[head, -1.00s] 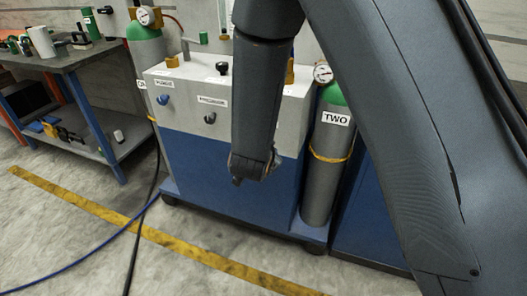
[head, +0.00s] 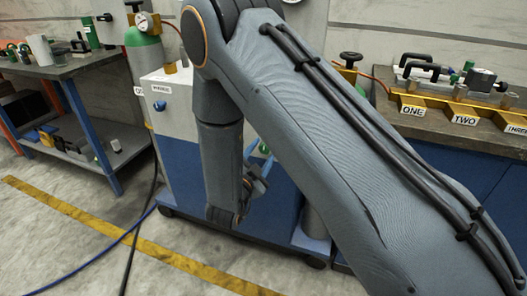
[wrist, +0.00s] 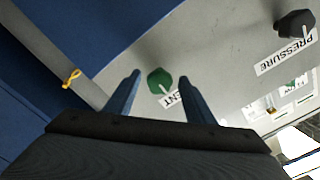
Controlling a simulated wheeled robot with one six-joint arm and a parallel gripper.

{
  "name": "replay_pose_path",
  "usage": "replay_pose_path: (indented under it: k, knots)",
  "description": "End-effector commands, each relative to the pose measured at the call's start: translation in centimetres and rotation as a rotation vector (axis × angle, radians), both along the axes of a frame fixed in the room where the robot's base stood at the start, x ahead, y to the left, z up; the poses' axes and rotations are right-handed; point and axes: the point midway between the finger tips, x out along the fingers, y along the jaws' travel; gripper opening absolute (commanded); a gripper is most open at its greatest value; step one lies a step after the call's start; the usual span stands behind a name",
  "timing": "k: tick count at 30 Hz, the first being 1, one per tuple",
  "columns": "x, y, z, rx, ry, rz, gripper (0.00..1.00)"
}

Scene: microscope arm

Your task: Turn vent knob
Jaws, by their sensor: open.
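The vent knob (wrist: 160,81) is green and sits on the grey panel in the wrist view. Its label (wrist: 170,101) is partly hidden, with its last letters showing. My gripper (wrist: 160,74) is open, its two blue fingers on either side of the knob in the picture. I cannot tell whether the fingertips reach level with the knob, and no contact shows. In the head view my gripper (head: 257,180) is in front of the blue and grey cabinet (head: 180,185), largely hidden by my arm, and I cannot make out the vent knob clearly there.
A black knob (wrist: 294,23) labelled PRESSURE is right of the vent knob. A blue knob (head: 160,105) is on the cabinet's left. A green-topped gas cylinder (head: 143,55) stands behind it. A workbench (head: 60,65) is at left, another bench (head: 430,137) at right. Hoses cross the floor.

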Motion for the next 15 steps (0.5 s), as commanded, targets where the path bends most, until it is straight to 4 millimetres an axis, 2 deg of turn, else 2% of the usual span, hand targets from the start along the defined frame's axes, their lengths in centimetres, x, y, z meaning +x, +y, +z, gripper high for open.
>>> replay_pose_path:
  k: [5,13,15]
  knots:
    - [1.2,-0.47,-0.03,0.0,0.001,-0.001,0.49]
    - [1.35,-0.5,-0.02,-0.001,0.001,0.001,0.49]
    - [1.34,-0.5,-0.02,-0.001,0.001,0.001,0.39]
